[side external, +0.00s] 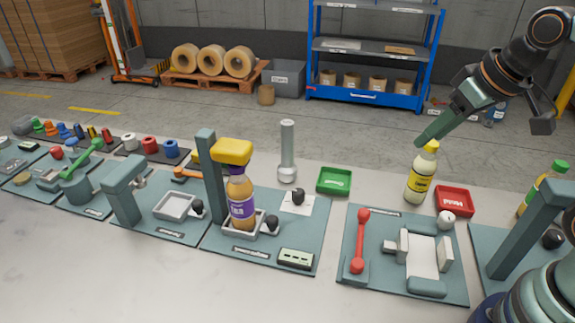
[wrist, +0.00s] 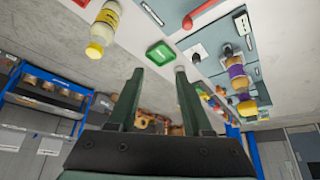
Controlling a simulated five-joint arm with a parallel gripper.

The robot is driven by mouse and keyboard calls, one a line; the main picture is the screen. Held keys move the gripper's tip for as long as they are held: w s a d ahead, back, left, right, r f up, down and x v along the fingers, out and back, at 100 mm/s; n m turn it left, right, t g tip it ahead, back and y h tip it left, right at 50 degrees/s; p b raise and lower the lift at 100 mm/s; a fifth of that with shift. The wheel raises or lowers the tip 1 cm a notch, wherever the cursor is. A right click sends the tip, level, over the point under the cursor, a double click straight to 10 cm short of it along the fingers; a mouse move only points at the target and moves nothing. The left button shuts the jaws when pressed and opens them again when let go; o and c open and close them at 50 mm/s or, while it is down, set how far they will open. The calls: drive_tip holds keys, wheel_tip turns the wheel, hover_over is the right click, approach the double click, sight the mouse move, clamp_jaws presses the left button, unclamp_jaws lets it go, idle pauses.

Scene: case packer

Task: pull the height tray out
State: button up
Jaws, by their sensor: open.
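A shallow grey tray (side external: 262,234) with a black ball knob (side external: 272,222) sits under a post with a yellow head (side external: 234,151). A bottle with a purple label (side external: 241,195) stands in it, below the head. A second, empty grey tray (side external: 174,206) with a black knob (side external: 197,207) is at the station to its left. The labels are too small to read, so I cannot tell which is the height tray. My gripper (side external: 424,141) is open and empty, high at the right, well apart from both trays. In the wrist view its fingers (wrist: 159,72) are spread with nothing between them.
A yellow-capped bottle (side external: 421,175) stands below my gripper in the side view. A green bin (side external: 334,181), a red bin (side external: 453,200), a grey column (side external: 288,150) and a red-handled station (side external: 360,240) are near. Bare table lies between the two right stations.

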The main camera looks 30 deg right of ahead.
drive_tip(key=shift+o, duration=1.1)
drive_tip(key=n+g+y, duration=0.2)
drive_tip(key=n, duration=0.3)
hover_over(273, 219)
drive_tip(key=s+d, duration=0.2)
drive_tip(key=s, duration=0.3)
wheel_tip(273, 219, down, 11)
drive_tip(key=x, duration=0.8)
drive_tip(key=w+x, duration=0.1)
drive_tip(key=x, duration=0.3)
drive_tip(key=shift+r, duration=0.15)
clamp_jaws()
drive_tip(key=shift+s, duration=0.1)
